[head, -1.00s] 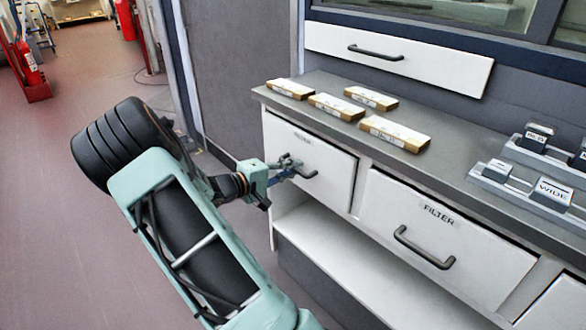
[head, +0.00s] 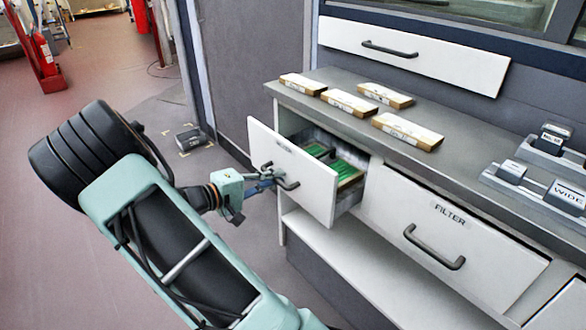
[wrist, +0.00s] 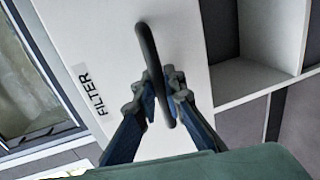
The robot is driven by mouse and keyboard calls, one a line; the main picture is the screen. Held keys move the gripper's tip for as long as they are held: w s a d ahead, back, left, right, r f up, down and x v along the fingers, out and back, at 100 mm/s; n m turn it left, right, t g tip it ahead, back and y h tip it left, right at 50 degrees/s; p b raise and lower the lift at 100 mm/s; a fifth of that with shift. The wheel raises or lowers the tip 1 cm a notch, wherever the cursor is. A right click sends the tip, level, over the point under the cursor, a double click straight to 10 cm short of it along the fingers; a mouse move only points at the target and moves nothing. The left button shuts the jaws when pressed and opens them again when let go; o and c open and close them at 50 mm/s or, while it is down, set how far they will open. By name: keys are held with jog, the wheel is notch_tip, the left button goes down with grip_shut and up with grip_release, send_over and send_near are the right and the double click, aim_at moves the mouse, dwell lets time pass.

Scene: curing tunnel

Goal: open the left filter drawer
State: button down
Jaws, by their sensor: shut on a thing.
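The left filter drawer (head: 299,183) has a white front and stands partly pulled out of the counter. Green and tan items (head: 335,162) show inside it. Its dark bar handle (head: 281,180) is on the front. My gripper (head: 268,180) is shut on this handle. In the wrist view my gripper (wrist: 164,95) has one finger on each side of the handle (wrist: 152,62), and the FILTER label (wrist: 93,91) is beside it on the drawer front.
A second filter drawer (head: 445,225) to the right is shut. Several flat boxes (head: 352,105) lie on the grey counter top (head: 300,103). Label blocks (head: 540,180) stand at right. A small dark box (head: 187,138) is on the floor behind the drawer. Open shelf space (head: 330,242) lies below.

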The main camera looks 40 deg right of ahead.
jog(key=f+v, duration=0.2)
jog(key=v, duration=1)
jog(key=shift+a+p, duration=0.3)
jog(key=shift+f, duration=0.1)
jog(key=c, duration=2.3)
grip_release()
jog(key=shift+o, duration=0.2)
jog(key=v, duration=1.2)
